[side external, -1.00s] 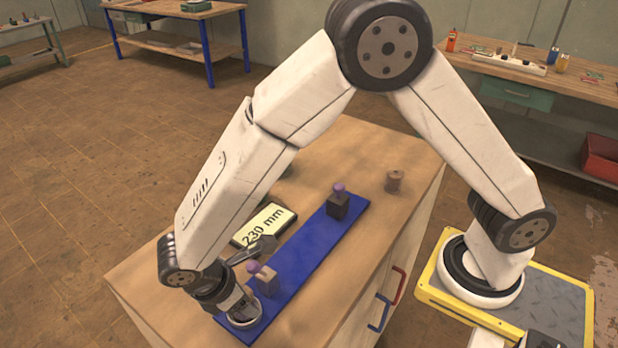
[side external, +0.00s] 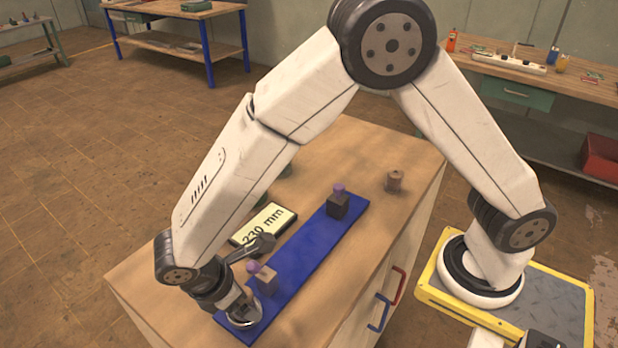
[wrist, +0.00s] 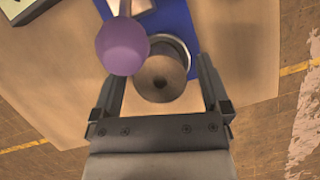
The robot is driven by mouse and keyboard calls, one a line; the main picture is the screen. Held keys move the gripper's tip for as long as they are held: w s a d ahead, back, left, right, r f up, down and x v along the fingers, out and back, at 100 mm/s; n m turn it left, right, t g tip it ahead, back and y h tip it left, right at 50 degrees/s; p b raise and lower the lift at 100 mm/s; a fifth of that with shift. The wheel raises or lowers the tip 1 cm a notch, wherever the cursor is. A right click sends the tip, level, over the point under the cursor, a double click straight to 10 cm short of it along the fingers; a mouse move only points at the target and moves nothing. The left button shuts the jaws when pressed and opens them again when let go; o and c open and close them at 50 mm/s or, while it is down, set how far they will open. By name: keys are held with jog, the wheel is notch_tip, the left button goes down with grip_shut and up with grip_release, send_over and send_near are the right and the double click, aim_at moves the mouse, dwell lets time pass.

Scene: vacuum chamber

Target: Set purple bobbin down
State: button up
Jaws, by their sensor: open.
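My gripper (wrist: 157,72) is open, with one finger on each side of the bobbin and a visible gap at both sides. In the side view my gripper (side external: 237,302) is low at the board's near end and mostly hides the bobbin. A purple ball (wrist: 122,46) tops the beige block (side external: 267,279) beside it and overlaps the bobbin's edge in the wrist view.
A dark block (side external: 338,207) with a purple knob stands at the board's far end. A brown spool (side external: 394,181) stands on the wooden top beyond it. A "230 mm" sign (side external: 268,222) lies left of the board. The board's middle is clear.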

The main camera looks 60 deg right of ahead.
jog(key=v, duration=1.1)
jog(key=shift+a+r, duration=0.1)
jog(key=shift+r, duration=0.05)
jog(key=s+d+f+m+t+y, duration=0.2)
jog(key=d+m, duration=0.5)
jog(key=d, duration=0.6)
jog(key=s+d+f+m+t+y, duration=0.1)
jog(key=s+d+f+m+y, duration=0.1)
jog(key=d+m, duration=0.6)
jog(key=d, duration=0.6)
jog(key=shift+s+d+t, duration=0.15)
jog(key=shift+s+t, duration=0.15)
jog(key=shift+t, duration=0.1)
